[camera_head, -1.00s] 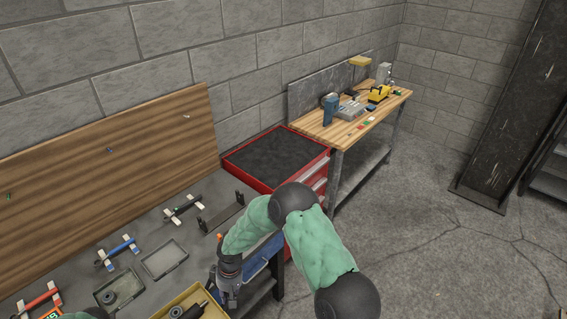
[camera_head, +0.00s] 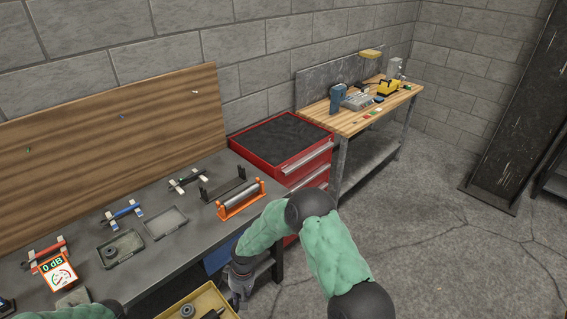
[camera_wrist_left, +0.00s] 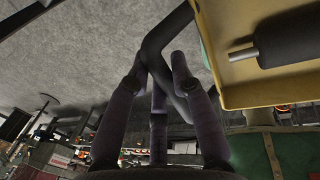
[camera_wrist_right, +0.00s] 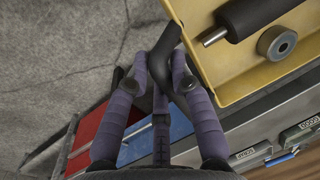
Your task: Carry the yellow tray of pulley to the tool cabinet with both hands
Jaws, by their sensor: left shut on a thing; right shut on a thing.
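The yellow tray (camera_head: 213,299) is at the bottom edge of the head view, in front of the bench and partly cut off. In it lie a grey ring-shaped pulley (camera_wrist_right: 277,43) and a black roller with a metal shaft (camera_wrist_right: 250,14). My right gripper (camera_wrist_right: 166,70) is shut on a dark handle at the tray's side. My left gripper (camera_wrist_left: 160,70) is shut on a similar dark handle at another side; in the head view it is out of frame. The red tool cabinet (camera_head: 308,160), with a bare black top, stands beyond the bench's right end.
The grey bench (camera_head: 180,250) holds tool stands, two shallow grey trays and an orange roller stand (camera_head: 240,201). A wooden workbench (camera_head: 350,122) with tools stands behind the cabinet. Open concrete floor (camera_head: 430,250) lies to the right.

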